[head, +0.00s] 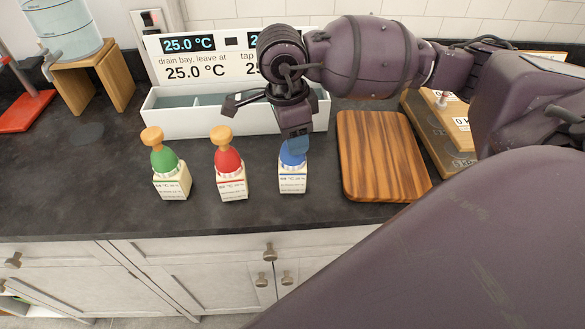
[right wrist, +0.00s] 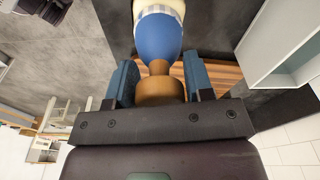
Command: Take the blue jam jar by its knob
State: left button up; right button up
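The blue jam jar (head: 292,170) stands upright on the dark counter, third from the left in a row of jars. It has a blue rounded top and a pale labelled lower part. In the right wrist view, its blue body (right wrist: 158,38) and orange-brown knob (right wrist: 160,91) show. My right gripper (head: 296,146) is straight above the jar and hides its knob in the head view. Its two blue fingers (right wrist: 160,77) stand on either side of the knob, very close to it; whether they press on it is not clear. My left gripper is not in view.
A red jar (head: 229,172) and a green jar (head: 168,170) stand to the left. A wooden board (head: 382,155) lies close to the right. A white bay (head: 190,122) with temperature displays stands behind. The counter's front edge is just before the jars.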

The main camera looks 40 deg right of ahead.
grip_shut()
